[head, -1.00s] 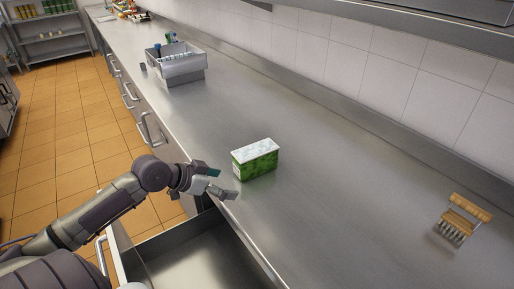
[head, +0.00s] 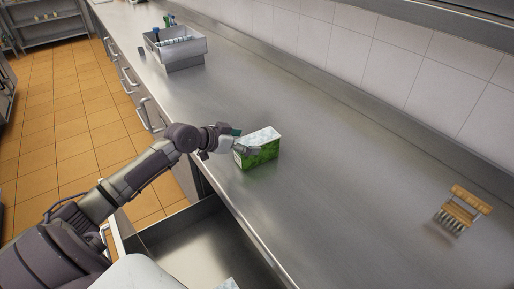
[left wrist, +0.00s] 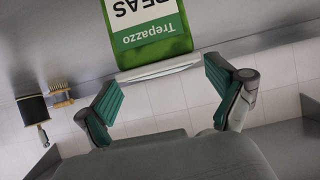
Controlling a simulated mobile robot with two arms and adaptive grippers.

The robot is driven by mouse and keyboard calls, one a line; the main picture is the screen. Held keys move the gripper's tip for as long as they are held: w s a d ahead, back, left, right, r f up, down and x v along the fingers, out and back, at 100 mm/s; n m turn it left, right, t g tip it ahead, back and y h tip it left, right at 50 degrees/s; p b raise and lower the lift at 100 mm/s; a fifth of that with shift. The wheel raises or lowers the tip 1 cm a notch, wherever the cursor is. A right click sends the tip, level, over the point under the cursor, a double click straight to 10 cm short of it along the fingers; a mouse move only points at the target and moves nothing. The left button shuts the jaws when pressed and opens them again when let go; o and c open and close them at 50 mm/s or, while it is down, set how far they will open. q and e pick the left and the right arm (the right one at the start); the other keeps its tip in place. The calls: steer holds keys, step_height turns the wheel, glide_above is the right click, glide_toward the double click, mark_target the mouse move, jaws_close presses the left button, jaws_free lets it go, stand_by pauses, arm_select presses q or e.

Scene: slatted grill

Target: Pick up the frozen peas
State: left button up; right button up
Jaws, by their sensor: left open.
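The frozen peas (head: 258,150) are a green box with a pale top, standing on the steel counter (head: 330,190) near its front edge. In the left wrist view the box (left wrist: 148,30) shows upside down, with "PEAS" and "Trepazzo" printed on it. My left gripper (head: 240,141) is at the left end of the box in the head view. It is open, and its green-padded fingers (left wrist: 166,98) stand apart with the box just ahead of the gap. It does not hold the box. My right gripper is not in view.
An open drawer (head: 190,240) lies below the counter edge. A grey bin (head: 178,50) with utensils stands farther back. The counter around the box is mostly clear.

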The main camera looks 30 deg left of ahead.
mark_target(252, 140)
arm_select(q)
steer(key=p+x, duration=0.1)
steer(key=x, duration=0.3)
steer(key=shift+w+r, duration=0.1)
steer(key=shift+r, duration=0.05)
steer(key=shift+w+d+f, duration=0.1)
steer(key=shift+w+f, duration=0.15)
steer(key=shift+w, duration=0.05)
steer(key=shift+s, duration=0.1)
steer(key=shift+c, duration=1.3)
jaws_close()
